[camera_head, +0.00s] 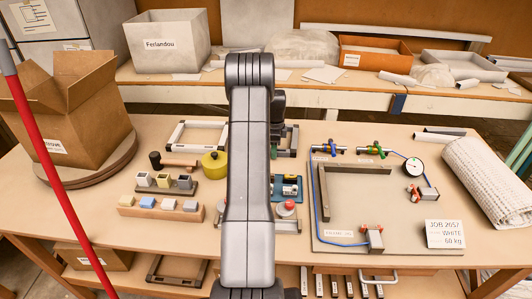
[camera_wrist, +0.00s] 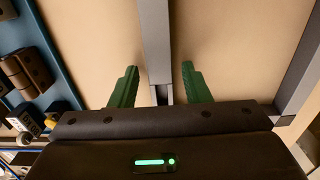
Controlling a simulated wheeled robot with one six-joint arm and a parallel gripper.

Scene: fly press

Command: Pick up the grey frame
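A grey frame (camera_head: 293,141) lies on the bench behind my arm in the head view, and only its right part shows. In the wrist view a grey bar (camera_wrist: 156,40) runs between the two green fingers of my gripper (camera_wrist: 159,85). The fingers are apart, with a visible gap on each side of the bar. A second grey bar (camera_wrist: 302,70) runs along the right of the wrist view, with tan bench surface between the bars.
A blue tray (camera_wrist: 38,30) with brown hinges lies left in the wrist view. In the head view, a white frame (camera_head: 182,128) and yellow round tub (camera_head: 214,164) stand left of my arm. A jig board (camera_head: 350,215) with dark bars, blue hose and gauge lies right.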

